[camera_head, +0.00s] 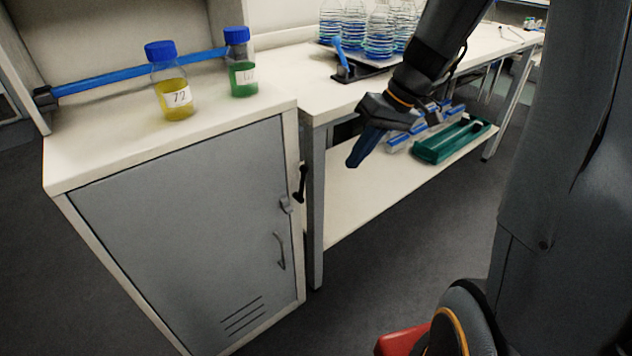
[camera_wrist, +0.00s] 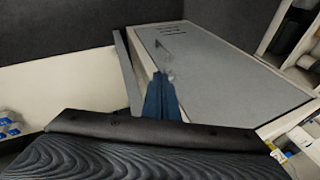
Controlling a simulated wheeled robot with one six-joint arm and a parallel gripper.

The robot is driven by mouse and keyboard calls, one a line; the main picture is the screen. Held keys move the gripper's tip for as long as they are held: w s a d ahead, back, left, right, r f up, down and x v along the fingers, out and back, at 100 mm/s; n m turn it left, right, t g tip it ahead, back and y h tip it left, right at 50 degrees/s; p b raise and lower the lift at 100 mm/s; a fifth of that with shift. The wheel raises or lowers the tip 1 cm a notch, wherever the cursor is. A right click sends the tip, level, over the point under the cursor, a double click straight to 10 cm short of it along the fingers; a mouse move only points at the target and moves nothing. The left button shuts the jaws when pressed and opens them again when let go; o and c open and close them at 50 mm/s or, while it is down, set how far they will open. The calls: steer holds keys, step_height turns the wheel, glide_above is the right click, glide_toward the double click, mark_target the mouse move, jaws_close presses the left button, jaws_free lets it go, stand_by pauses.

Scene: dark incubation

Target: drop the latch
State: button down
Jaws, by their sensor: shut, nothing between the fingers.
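A grey cabinet door (camera_head: 190,235) looks closed. A small black latch lever (camera_head: 301,182) sits at the door's right edge, near the top corner. It runs roughly upright; I cannot tell which end is its pivot. A small grey catch (camera_head: 286,204) is on the door just left of it. My gripper (camera_head: 356,160) has blue fingers, shut and empty, in the air to the right of the latch and apart from it. In the wrist view the fingers (camera_wrist: 161,98) point toward the door (camera_wrist: 220,65) and its catch (camera_wrist: 170,75). The black lever is not clear there.
A door handle (camera_head: 280,252) is below the catch. Yellow (camera_head: 174,95) and green (camera_head: 242,78) bottles with blue caps stand on the cabinet top. A bench (camera_head: 330,95) with flasks adjoins on the right. Its lower shelf holds a green tray (camera_head: 445,145).

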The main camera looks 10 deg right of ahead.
steer(key=w+d+f+n+t+y+b, duration=0.1)
steer(key=w+d+f+y+b, duration=0.1)
steer(key=w+b, duration=0.3)
steer(key=w+f, duration=0.1)
steer(key=w, duration=0.2)
steer(key=shift+w+d+n+t, duration=0.15)
steer(key=shift+d+n+t, duration=0.15)
steer(key=shift+d+t, duration=0.1)
steer(key=shift+f, duration=0.1)
glide_toward(301, 182)
steer(key=shift+w+a+f, duration=0.2)
steer(key=shift+w+f, duration=0.3)
steer(key=shift+f, duration=0.25)
steer(key=shift+w+a+f, duration=0.2)
steer(key=shift+w+f, duration=0.25)
steer(key=shift+f, duration=0.35)
steer(key=shift+w+a+f, duration=0.2)
steer(key=shift+w+f, duration=0.3)
steer(key=shift+f, duration=0.25)
